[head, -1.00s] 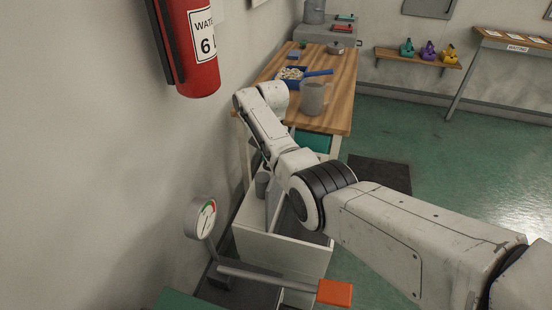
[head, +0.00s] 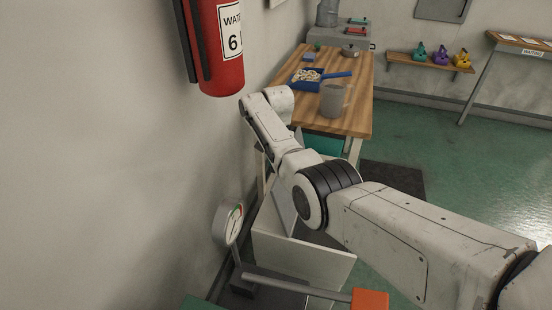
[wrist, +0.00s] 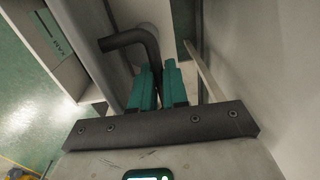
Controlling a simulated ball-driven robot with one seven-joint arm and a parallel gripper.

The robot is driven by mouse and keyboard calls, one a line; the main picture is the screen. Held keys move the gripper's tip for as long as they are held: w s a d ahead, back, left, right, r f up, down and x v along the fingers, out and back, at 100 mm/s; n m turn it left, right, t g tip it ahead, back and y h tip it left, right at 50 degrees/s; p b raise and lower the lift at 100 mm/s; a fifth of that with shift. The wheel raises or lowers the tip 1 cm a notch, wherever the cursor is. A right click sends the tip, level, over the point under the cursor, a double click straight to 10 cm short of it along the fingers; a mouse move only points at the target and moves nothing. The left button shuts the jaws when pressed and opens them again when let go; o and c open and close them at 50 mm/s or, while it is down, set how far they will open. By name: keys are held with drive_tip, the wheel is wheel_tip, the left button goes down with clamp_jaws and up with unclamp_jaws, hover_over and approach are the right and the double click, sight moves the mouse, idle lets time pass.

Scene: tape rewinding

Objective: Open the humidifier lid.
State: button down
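A white box-like unit (head: 300,262) stands low beside the wall in the head view, partly behind my arm. A grey panel (head: 283,207) stands tilted at its top. I cannot tell for sure that this is the humidifier and its lid. In the wrist view, a dark bent bar (wrist: 128,39), like a handle, curves down between the two teal fingers of my gripper (wrist: 160,75). The fingers are close together and appear shut on the bar. The head view does not show the fingers; the arm hides them.
A round gauge (head: 229,223) and a lever with an orange end (head: 370,299) stand in front of the unit. A fire extinguisher (head: 222,50) hangs left.

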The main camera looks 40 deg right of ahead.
drive_tip(key=shift+w+a+f, duration=0.2)
drive_tip(key=shift+w+a, duration=0.4)
drive_tip(key=shift+a, duration=0.1)
drive_tip(key=c, duration=1.2)
unclamp_jaws()
drive_tip(key=shift+w+a+f, duration=0.15)
drive_tip(key=shift+w+a, duration=0.05)
drive_tip(key=shift+o, duration=0.2)
drive_tip(key=shift+s, duration=0.1)
wheel_tip(320, 180, up, 12)
drive_tip(key=d, duration=0.1)
drive_tip(key=shift+s+f, duration=0.2)
